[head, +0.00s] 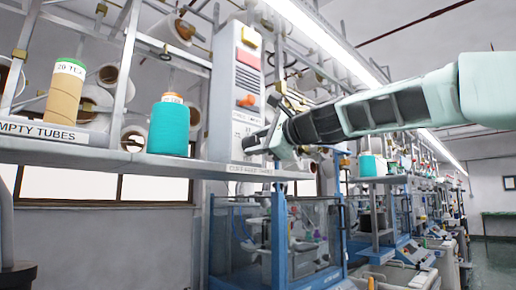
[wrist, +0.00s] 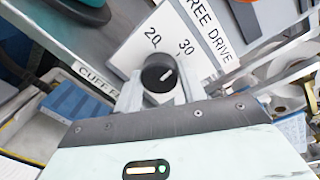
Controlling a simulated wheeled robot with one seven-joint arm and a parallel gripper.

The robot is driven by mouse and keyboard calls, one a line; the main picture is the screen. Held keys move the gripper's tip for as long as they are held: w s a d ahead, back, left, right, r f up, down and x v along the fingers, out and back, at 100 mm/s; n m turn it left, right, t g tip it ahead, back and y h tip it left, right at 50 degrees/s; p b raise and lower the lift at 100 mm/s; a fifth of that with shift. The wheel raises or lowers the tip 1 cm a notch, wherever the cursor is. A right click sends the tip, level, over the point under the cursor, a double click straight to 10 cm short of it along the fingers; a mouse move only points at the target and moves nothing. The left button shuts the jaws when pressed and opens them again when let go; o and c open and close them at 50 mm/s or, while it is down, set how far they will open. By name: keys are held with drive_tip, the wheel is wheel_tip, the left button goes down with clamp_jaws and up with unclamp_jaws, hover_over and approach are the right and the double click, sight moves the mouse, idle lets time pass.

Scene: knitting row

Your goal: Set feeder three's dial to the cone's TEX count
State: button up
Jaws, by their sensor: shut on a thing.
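The feeder's dial (wrist: 158,73) is a round black knob with a white pointer line, on a white panel marked "20" and "30" in the wrist view. The pointer lies on the knob's right side, nearer the "30" side; its exact setting is hard to tell. My gripper (wrist: 158,92) is shut on the dial, one finger on each side. In the head view my gripper (head: 268,142) reaches the panel's lower front and hides the dial. The teal cone (head: 168,128) stands on the shelf at left; its tag is too small to read surely.
A tan tube (head: 63,98) with a tag stands by the "EMPTY TUBES" label on the shelf (head: 110,160). The feeder panel (head: 237,80) has an orange button. Blue-framed machines stand below. The aisle at right is clear.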

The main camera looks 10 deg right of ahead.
drive_tip(key=n+b, duration=0.1)
drive_tip(key=n, duration=0.1)
drive_tip(key=n+b, duration=0.1)
drive_tip(key=n, duration=0.2)
drive_tip(key=shift+a+f, duration=0.1)
drive_tip(key=shift+f, duration=0.1)
drive_tip(key=n+b, duration=0.2)
drive_tip(key=n, duration=0.3)
drive_tip(key=shift+h+b, duration=0.3)
drive_tip(key=shift+b, duration=0.1)
drive_tip(key=shift+n+t, duration=0.3)
drive_tip(key=o, duration=1)
drive_tip(key=shift+c, duration=0.2)
drive_tip(key=shift+r, duration=0.1)
drive_tip(key=b+v, duration=0.7)
drive_tip(key=v, duration=1)
drive_tip(key=shift+s, duration=0.25)
drive_tip(key=shift+r, duration=0.1)
